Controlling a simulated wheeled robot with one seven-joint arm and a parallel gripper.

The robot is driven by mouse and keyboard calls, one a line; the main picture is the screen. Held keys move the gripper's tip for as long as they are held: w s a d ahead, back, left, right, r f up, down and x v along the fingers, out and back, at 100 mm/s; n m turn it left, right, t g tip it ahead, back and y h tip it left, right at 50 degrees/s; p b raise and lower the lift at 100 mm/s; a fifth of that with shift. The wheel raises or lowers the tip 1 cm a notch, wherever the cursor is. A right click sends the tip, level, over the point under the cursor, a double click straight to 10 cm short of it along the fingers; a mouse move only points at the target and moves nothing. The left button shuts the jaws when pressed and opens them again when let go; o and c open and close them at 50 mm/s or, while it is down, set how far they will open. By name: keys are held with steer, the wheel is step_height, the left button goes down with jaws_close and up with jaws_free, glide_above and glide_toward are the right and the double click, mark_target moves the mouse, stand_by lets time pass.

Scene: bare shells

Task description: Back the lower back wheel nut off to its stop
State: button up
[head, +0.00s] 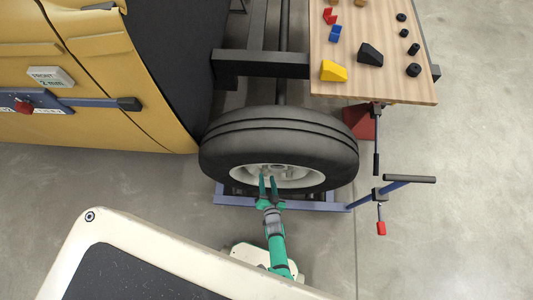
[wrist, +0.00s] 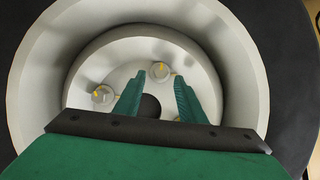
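The back wheel (head: 228,160) is a black tyre with a pale rim, and it also shows in the wrist view (wrist: 85,55). My gripper (head: 268,179) is in front of the rim with its green fingers pointing at it. In the wrist view my gripper (wrist: 160,82) is open, with a clear gap between the fingers. One wheel nut (wrist: 160,70) with a yellow mark appears between the fingertips, with no visible grip on it. Another nut (wrist: 102,95) with a yellow mark is to the left. Which is the lower back nut I cannot tell. The lower hub is partly hidden by my gripper.
A blue stand (head: 232,200) with a bar handle is under and right of the wheel. A wooden table (head: 400,80) with coloured blocks is at upper right. A yellow body shell (head: 110,90) is at left. Grey floor is clear at right.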

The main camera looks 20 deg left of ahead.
mark_target(265, 173)
steer(key=shift+x, duration=1.25)
jaws_close()
steer(key=shift+n+h, duration=0.3)
steer(key=shift+s+a+r+n+h, duration=0.1)
steer(key=shift+n+h, duration=0.5)
steer(key=shift+n, duration=0.25)
steer(key=shift+s+a+n+h, duration=0.1)
steer(key=shift+n+h, duration=0.5)
steer(key=shift+n, duration=0.55)
